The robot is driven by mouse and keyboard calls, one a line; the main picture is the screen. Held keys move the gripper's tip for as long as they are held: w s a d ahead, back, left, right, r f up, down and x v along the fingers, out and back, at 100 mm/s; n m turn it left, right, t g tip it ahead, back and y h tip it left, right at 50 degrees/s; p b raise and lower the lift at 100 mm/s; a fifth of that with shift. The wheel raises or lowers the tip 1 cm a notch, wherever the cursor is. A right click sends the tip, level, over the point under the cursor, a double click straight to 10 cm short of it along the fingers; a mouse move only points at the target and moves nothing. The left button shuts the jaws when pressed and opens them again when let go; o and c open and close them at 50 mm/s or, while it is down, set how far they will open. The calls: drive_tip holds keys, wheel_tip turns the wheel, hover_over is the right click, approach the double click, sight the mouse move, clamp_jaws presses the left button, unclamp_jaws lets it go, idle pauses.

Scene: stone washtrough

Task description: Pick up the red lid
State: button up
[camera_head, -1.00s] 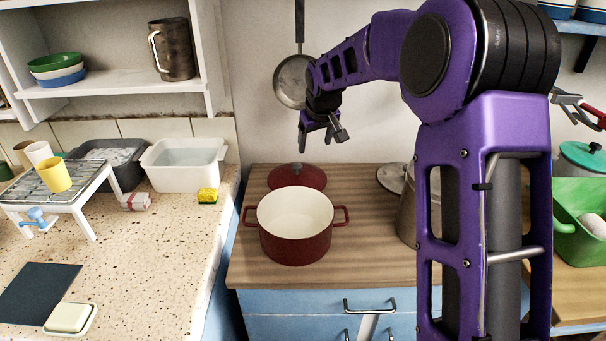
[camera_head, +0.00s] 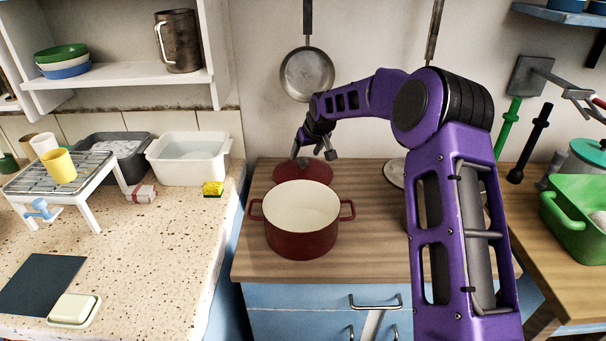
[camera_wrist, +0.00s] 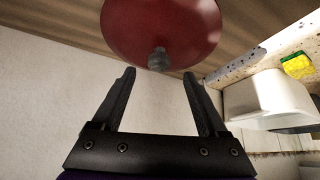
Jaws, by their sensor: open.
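The red lid (camera_head: 303,172) lies on the wooden counter behind the red pot (camera_head: 300,222), partly hidden by the pot. In the wrist view the lid (camera_wrist: 160,25) shows at the top, with its dark knob (camera_wrist: 158,60) just beyond the fingertips and roughly between them. My gripper (camera_head: 312,155) is above the lid in the head view. In the wrist view my gripper (camera_wrist: 158,75) is open and empty, its two fingers apart and pointing toward the lid. I cannot tell the exact gap between fingertips and knob.
A white basin (camera_head: 190,158) and yellow sponge (camera_head: 213,189) stand on the left counter. A pan (camera_head: 307,75) hangs on the wall behind my arm. A round metal lid (camera_head: 394,172) is to the right, partly behind my arm. Bare wood lies around the pot.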

sight(303, 159)
drive_tip(key=shift+x, duration=2.75)
drive_tip(key=shift+d, duration=0.15)
drive_tip(key=shift+c, duration=0.3)
clamp_jaws()
